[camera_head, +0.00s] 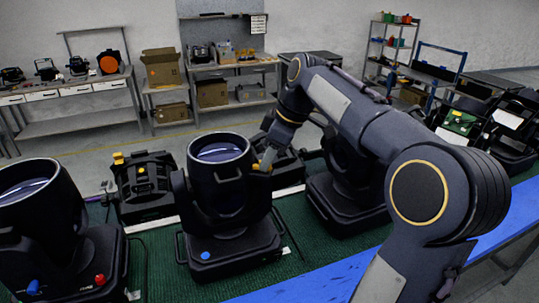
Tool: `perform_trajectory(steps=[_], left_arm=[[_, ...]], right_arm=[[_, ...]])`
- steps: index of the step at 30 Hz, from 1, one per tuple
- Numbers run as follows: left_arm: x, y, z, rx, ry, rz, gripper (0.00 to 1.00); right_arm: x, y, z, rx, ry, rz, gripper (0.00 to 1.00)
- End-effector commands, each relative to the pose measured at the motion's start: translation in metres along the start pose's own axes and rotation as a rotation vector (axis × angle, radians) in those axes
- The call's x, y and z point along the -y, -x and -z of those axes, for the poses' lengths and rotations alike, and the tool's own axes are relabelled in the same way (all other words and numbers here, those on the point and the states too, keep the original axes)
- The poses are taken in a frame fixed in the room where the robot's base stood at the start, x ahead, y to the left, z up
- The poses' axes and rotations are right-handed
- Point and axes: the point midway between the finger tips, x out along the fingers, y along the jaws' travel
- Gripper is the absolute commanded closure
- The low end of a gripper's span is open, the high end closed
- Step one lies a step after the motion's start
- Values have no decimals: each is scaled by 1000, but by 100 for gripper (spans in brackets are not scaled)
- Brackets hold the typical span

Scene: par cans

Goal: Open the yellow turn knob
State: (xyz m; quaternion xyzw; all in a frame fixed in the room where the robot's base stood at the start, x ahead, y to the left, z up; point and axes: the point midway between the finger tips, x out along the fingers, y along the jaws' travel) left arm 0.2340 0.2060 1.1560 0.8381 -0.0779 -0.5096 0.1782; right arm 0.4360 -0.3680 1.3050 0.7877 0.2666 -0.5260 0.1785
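A black par can (222,185) with a round lens on top stands upright on its base in the middle of the green mat (160,262). A small yellow knob (261,168) sits on the right side of its head, near the rim. My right arm reaches in from the lower right, and its gripper (267,158) is right at this knob, pointing down. The fingers are small and partly merge with the knob, so I cannot tell whether they are open, shut or touching it. My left gripper is not in view.
Another par can (45,225) stands at the left, with a blue and a red knob on its base. A black fixture (146,185) with yellow parts lies behind, between the two. A further dark lamp (345,195) stands behind my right arm. A blue table edge (310,283) runs along the front.

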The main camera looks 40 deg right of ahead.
Motion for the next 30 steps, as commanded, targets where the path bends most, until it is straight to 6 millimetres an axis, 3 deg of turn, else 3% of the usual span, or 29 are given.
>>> perform_trajectory(steps=[1, 7, 20, 30], left_arm=[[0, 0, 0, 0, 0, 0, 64], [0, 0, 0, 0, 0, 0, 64], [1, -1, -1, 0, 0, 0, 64], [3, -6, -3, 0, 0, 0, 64]], right_arm=[[0, 0, 0, 0, 0, 0, 74], [0, 0, 0, 0, -1, 0, 100], [0, 0, 0, -1, -40, -17, 100], [3, 0, 0, -2, -249, -104, 100]])
